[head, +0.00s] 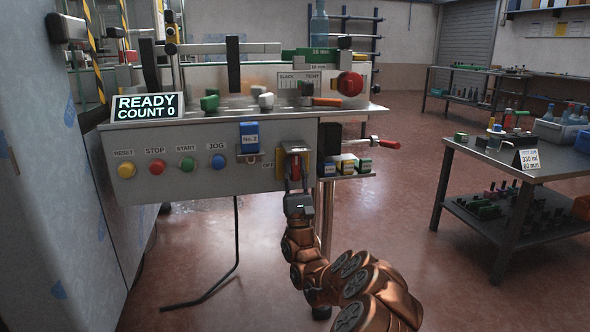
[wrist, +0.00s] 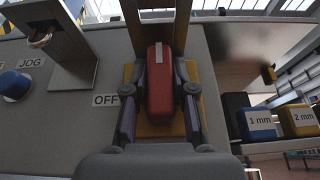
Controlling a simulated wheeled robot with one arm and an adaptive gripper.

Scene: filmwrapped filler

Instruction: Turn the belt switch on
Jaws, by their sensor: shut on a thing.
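The belt switch is a red handle (wrist: 160,100) with a white mark, on a yellow plate (wrist: 180,129) on the grey machine panel. An OFF label (wrist: 105,100) is beside the plate, on its left. In the head view the red handle (head: 295,167) shows at the panel's right end, partly covered by my gripper (head: 296,180). In the wrist view my gripper (wrist: 160,92) has one finger on each side of the handle and is shut on it. The handle appears upright along the plate. An ON label is not visible.
Left along the panel are a blue JOG button (head: 218,161), a green START button (head: 187,164) and a blue No. 2 block (head: 249,137) on a bracket. Small labelled blocks (head: 347,164) sit close right. The display (head: 147,106) reads READY, COUNT 0.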

